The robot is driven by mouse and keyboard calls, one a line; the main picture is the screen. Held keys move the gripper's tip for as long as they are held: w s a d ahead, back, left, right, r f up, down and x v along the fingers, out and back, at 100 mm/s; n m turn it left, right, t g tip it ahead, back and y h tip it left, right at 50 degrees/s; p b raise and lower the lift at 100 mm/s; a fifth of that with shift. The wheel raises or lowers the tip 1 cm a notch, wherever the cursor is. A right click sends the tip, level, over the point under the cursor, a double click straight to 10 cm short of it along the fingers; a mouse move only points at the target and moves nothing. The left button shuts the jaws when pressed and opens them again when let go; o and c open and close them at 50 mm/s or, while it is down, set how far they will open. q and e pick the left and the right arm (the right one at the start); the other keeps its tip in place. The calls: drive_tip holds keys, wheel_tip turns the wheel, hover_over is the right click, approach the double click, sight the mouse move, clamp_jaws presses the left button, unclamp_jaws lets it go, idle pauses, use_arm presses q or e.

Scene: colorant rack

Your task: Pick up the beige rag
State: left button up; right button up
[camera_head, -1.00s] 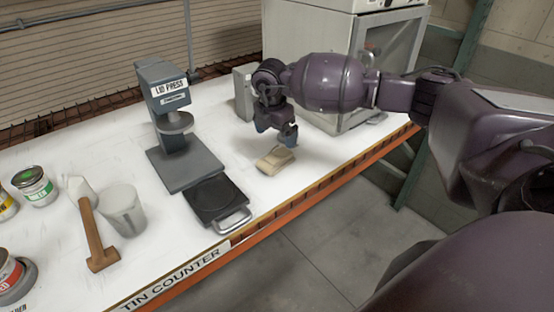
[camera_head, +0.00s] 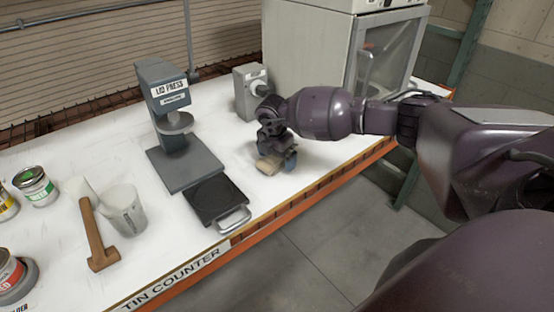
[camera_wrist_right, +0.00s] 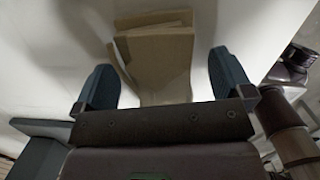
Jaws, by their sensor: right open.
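The beige rag (camera_head: 268,165) is a small folded bundle lying on the white counter, right of the lid press. In the right wrist view the rag (camera_wrist_right: 160,60) lies between two blue-grey fingers, with white gaps on both sides. My right gripper (camera_head: 276,160) is lowered around the rag, with its jaws open and one finger on either side. In the right wrist view the gripper (camera_wrist_right: 160,85) hides the near end of the rag. My left gripper is not in view.
The lid press (camera_head: 178,130) stands left of the rag, with a black plate (camera_head: 215,198) in front of it. A grey box (camera_head: 250,92) and a large cabinet (camera_head: 310,55) stand behind. A mallet (camera_head: 95,235), cup (camera_head: 123,210) and tins are at left. The counter's orange front edge (camera_head: 310,195) is near.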

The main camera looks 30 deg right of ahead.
drive_tip(key=c, duration=1)
wheel_tip(320, 180, up, 20)
drive_tip(key=shift+r, duration=0.1)
